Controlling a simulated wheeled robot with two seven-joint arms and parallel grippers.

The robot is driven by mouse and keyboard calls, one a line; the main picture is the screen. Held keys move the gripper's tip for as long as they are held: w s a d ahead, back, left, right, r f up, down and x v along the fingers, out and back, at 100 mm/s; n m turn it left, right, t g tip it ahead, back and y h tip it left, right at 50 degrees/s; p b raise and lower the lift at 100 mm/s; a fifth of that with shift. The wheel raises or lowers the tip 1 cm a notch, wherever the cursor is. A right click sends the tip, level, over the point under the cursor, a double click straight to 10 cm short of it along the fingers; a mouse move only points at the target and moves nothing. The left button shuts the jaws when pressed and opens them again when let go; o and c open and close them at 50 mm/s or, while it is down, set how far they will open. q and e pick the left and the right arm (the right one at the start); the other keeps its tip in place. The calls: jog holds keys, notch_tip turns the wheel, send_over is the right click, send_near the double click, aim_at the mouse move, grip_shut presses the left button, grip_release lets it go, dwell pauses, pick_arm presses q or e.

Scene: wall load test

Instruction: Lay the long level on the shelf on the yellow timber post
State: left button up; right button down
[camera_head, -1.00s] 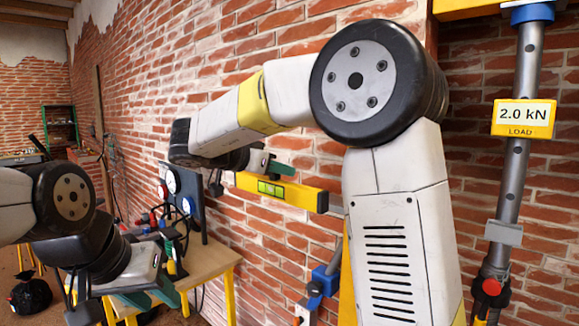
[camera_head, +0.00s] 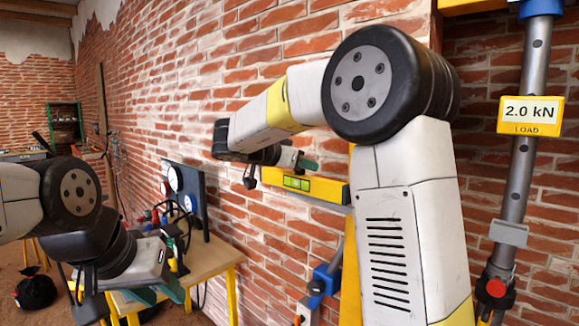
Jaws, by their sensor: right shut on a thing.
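The long level (camera_head: 318,186) is a yellow bar with a green vial window, held roughly horizontal in front of the brick wall. The level's right end reaches the yellow timber post (camera_head: 350,275), where my right arm crosses in front. My arm hides much of the post, and I cannot make out the shelf or whether the level touches it. My left gripper (camera_head: 158,293) is at the lower left, with its green fingers apart and nothing seen between them.
A wooden table (camera_head: 205,262) with yellow legs carries a dark gauge panel (camera_head: 187,195) and tools. A metal column with a 2.0 kN load display (camera_head: 530,115) stands at the right. A blue clamp-like part (camera_head: 325,280) sits left of the post.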

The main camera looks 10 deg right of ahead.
jog(key=shift+w+d+f, duration=0.15)
jog(key=shift+w+d, duration=0.6)
jog(key=shift+d, duration=0.25)
jog(key=shift+w+d+f, duration=0.1)
jog(key=shift+w+d, duration=0.65)
jog(key=shift+d, duration=0.2)
jog(key=shift+w+d+f, duration=0.15)
jog(key=shift+w+d, duration=0.6)
jog(key=shift+d, duration=0.25)
jog(key=shift+f, duration=0.6)
jog(key=c, duration=1.2)
grip_release()
jog(key=shift+f, duration=0.1)
jog(key=shift+o, duration=0.2)
